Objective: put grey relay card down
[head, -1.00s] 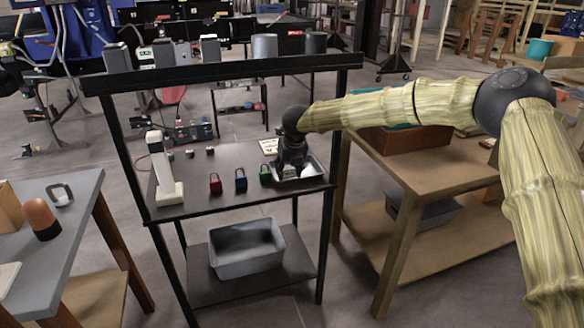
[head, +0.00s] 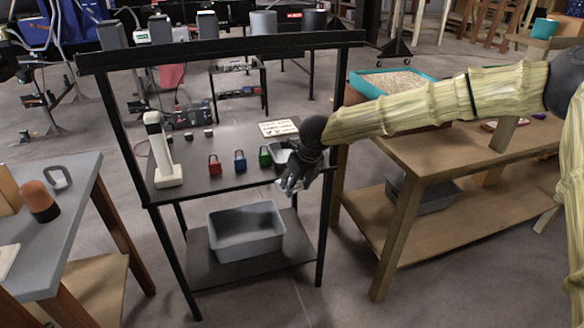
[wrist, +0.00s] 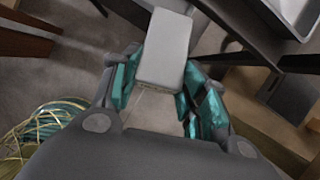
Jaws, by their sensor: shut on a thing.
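The grey relay card (wrist: 163,48) is a pale grey flat block in the wrist view. It sits between the teal finger pads of my gripper (wrist: 158,82), which is shut on it, and its far end sticks out past the fingers. In the head view my gripper (head: 296,178) hangs by the front right edge of the black stand's upper shelf (head: 215,190). The card cannot be made out there. A small metal tray (head: 280,150) lies on that shelf behind my gripper, partly hidden by it.
Red (head: 214,166), blue (head: 239,161) and green (head: 264,157) padlocks stand in a row left of my gripper. A white post (head: 160,150) stands at the shelf's left. A grey bin (head: 246,238) sits on the lower shelf. A wooden table (head: 430,155) is at right.

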